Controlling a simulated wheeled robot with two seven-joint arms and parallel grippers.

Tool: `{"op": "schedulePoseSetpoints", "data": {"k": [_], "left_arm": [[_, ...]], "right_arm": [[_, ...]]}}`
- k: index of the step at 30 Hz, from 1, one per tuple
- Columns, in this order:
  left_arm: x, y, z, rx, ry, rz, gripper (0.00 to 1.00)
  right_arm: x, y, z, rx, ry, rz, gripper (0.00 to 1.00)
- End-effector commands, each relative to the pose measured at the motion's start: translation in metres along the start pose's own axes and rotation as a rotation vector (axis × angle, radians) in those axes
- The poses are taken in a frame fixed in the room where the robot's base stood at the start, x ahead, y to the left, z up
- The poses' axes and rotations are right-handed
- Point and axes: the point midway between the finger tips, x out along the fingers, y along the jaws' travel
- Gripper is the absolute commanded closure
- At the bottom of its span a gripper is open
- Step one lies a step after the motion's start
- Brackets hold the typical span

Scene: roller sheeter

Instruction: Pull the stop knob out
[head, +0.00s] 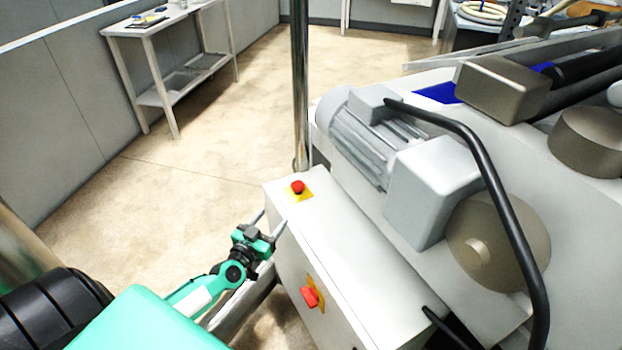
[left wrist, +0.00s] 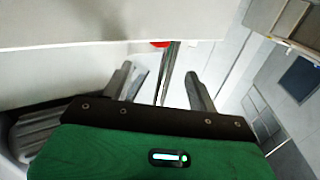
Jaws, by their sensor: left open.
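The stop knob (head: 297,187), a red round button on a yellow plate, sits on top of the white control box near its far left corner. A sliver of the red knob (left wrist: 160,44) shows in the left wrist view, mostly hidden behind the white panel edge. My left gripper (head: 269,222) is open and empty, beside the box's left edge and short of the knob, apart from it. In the left wrist view its two fingers (left wrist: 158,73) stand spread on either side of the knob's line. My right gripper is not in view.
A second red switch (head: 310,296) on a yellow plate is on the box's front side. The white control box (head: 335,262) stands beside a grey motor (head: 370,135) and a black bent handle (head: 500,190). A metal post (head: 300,90) rises behind the knob.

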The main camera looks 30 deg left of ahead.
Motion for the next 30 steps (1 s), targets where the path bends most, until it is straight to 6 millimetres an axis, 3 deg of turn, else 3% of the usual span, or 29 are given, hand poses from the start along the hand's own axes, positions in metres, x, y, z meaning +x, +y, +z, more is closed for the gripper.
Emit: {"op": "schedulePoseSetpoints", "data": {"k": [5,14,24,30], "left_arm": [[0.01,0.0,-0.004,-0.003,0.007,-0.001,0.41],[0.054,0.0,-0.004,-0.003,0.006,0.0,0.41],[0.107,0.0,-0.003,-0.002,0.006,-0.001,0.41],[0.129,0.0,-0.002,-0.002,0.005,0.0,0.41]], "right_arm": [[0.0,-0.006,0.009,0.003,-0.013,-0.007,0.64],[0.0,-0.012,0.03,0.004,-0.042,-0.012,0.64],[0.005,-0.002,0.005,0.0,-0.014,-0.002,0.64],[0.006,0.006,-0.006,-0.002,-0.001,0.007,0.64]]}}
